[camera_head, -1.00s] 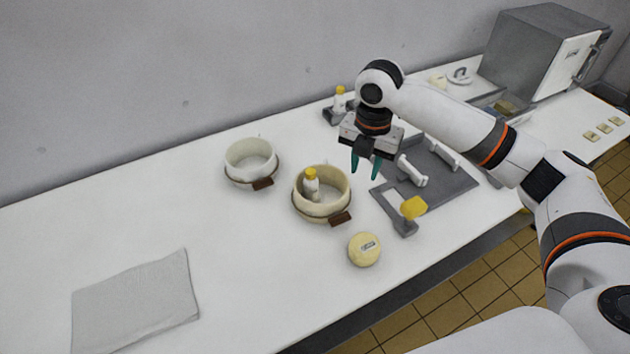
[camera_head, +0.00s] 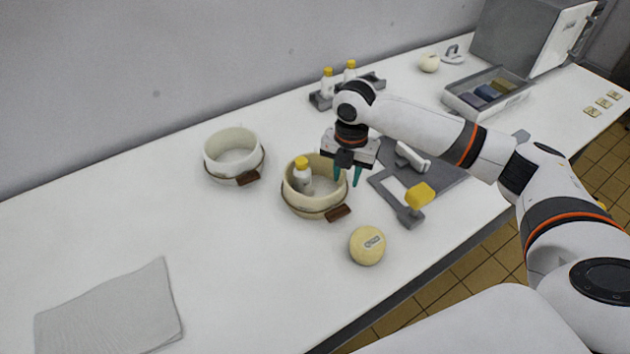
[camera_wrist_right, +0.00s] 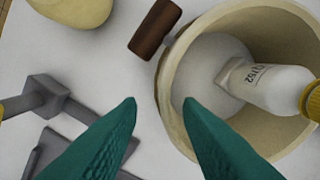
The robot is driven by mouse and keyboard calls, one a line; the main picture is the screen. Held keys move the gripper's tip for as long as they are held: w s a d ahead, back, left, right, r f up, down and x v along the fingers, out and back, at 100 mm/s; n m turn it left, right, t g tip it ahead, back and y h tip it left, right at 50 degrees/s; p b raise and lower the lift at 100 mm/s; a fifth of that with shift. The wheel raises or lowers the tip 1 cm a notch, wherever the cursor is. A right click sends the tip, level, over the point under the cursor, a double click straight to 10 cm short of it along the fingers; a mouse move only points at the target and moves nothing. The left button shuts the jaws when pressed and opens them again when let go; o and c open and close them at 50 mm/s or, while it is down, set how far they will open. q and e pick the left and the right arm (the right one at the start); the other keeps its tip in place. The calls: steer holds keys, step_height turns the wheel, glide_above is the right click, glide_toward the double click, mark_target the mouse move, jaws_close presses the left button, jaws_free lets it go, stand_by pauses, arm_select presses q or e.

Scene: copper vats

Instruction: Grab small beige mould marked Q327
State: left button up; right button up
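A beige round pot-like mould (camera_head: 291,202) with a dark band and a brown tag stands on the white table; its rim also fills the upper right of the right wrist view (camera_wrist_right: 175,75). A white bottle with a yellow cap (camera_head: 304,178) stands inside it, its label partly readable in the wrist view. I cannot read Q327 on the mould. A pale yellow round block (camera_head: 367,247) with a small label, too small to read surely, lies in front. My right gripper (camera_head: 347,180) is open and empty, above the mould's right rim. My left gripper is not in view.
A white banded pot (camera_head: 222,167) stands to the left. A grey press frame with a yellow knob (camera_head: 420,194) is close on the right. Bottles in a grey rack (camera_head: 320,102), a bin (camera_head: 460,103) and a grey oven-like box (camera_head: 515,40) are behind. The left table is mostly clear, with a cloth (camera_head: 110,310).

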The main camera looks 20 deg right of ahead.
mark_target(343, 189)
steer(key=shift+w+a+f+p, duration=0.1)
steer(key=shift+f+p, duration=0.05)
steer(key=shift+f, duration=1.35)
steer(key=shift+w+f+p, duration=0.1)
steer(key=shift+f+p, duration=0.05)
steer(key=shift+f, duration=1.35)
jaws_close()
steer(key=shift+r, duration=0.1)
